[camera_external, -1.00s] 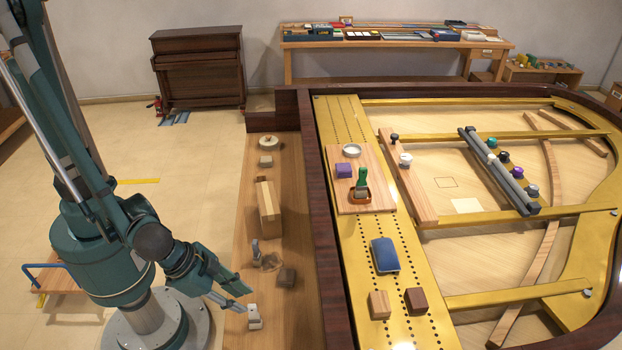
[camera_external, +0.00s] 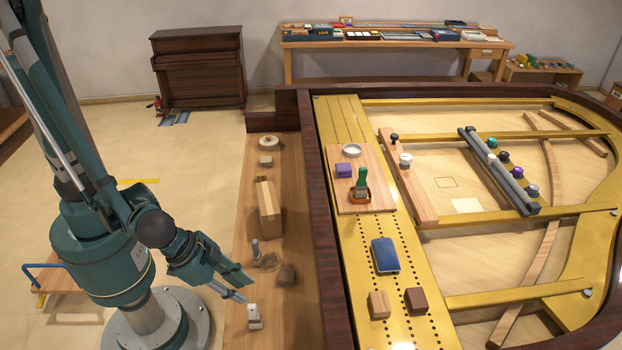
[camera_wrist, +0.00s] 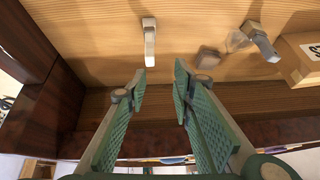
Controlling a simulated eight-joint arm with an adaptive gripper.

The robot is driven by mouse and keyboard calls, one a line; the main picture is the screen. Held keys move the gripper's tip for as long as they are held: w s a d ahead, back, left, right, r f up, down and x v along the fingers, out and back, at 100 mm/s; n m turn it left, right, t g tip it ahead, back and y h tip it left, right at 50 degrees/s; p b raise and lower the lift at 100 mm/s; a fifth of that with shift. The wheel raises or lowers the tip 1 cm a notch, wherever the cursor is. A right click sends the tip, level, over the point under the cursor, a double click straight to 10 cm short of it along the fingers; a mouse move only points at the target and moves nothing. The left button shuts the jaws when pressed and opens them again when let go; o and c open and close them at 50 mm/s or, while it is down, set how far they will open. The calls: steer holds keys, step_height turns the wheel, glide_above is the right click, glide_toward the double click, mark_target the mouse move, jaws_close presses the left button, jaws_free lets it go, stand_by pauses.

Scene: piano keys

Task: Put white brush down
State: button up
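A small white piece, which looks like the white brush (camera_external: 254,317), rests on the wooden shelf at its near end. In the wrist view the white brush (camera_wrist: 149,40) is a narrow pale piece on the wood, ahead of the left fingertip. My gripper (camera_external: 238,294) is just left of and above it in the outside view. In the wrist view my gripper (camera_wrist: 160,72) has its two green fingers apart with nothing between them. The fingertips look clear of the brush. Whether its underside lies flat on the shelf is too small to tell.
The wooden shelf (camera_external: 240,275) also holds a grey-blue upright piece (camera_external: 255,248), a brown block (camera_external: 286,275) and a long wooden box (camera_external: 268,212). The dark piano rim (camera_external: 325,240) rises along its right side. Bare wood lies between the brush and the brown block.

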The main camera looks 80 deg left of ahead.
steer(key=a+r, duration=0.7)
steer(key=a, duration=0.2)
steer(key=s+a+r, duration=0.4)
steer(key=a, duration=0.4)
steer(key=s+a+r, duration=0.4)
steer(key=s+a, duration=0.1)
steer(key=a, duration=0.2)
steer(key=s+a+r+t, duration=0.1)
steer(key=s+a+r, duration=0.3)
steer(key=a, duration=0.4)
steer(key=shift+s+a+r+h, duration=0.25)
steer(key=shift+a+r+h, duration=0.05)
steer(key=shift+a, duration=0.05)
